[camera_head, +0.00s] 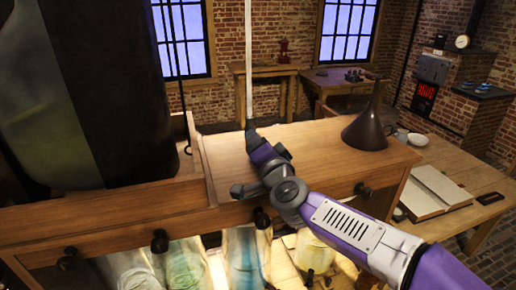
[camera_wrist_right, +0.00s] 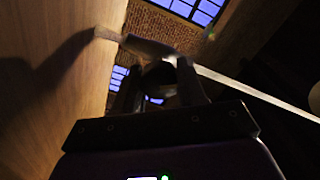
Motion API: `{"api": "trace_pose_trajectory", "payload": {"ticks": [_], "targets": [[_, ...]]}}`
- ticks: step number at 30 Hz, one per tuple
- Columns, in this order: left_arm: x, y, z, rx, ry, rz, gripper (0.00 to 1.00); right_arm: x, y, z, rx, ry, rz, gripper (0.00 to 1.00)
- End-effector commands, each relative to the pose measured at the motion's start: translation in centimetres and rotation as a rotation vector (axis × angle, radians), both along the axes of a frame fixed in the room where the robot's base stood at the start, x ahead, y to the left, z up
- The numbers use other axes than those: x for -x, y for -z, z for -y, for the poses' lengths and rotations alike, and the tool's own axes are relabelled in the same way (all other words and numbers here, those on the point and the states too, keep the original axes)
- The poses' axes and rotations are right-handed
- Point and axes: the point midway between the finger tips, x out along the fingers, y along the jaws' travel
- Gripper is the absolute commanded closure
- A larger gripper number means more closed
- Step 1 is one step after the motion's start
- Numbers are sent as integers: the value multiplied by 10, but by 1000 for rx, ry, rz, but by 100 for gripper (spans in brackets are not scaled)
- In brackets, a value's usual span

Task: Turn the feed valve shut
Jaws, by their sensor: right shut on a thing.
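A pale, thin feed tube (camera_head: 249,65) comes down from above to the wooden shelf top. My right gripper (camera_head: 254,140) is at its lower end, just above the shelf, and hides most of the fitting there. In the right wrist view the same tube (camera_wrist_right: 250,92) runs to a dark grey fitting, the feed valve (camera_wrist_right: 150,47), with a pale end beyond it near the wood. My right gripper (camera_wrist_right: 160,85) is shut on the dark part of this valve. The handle's exact angle is hard to tell in the dim view. My left gripper is out of view.
A dark funnel (camera_head: 367,128) stands on the shelf (camera_head: 320,165) to the right. A large dark glass vessel (camera_head: 100,90) fills the left. Lit jars (camera_head: 245,258) stand below the shelf, whose front edge has dark knobs (camera_head: 159,240). An open book (camera_head: 436,190) lies farther right.

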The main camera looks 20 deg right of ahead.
Motion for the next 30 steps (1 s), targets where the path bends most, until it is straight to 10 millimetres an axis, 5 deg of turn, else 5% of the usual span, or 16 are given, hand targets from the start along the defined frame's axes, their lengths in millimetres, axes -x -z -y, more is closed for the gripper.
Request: {"api": "trace_pose_trajectory", "payload": {"ticks": [15,30], "targets": [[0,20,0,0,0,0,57,0,-2,3,-433,4,-5,90],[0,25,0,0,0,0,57,0,-1,3,-589,5,-12,90]]}}
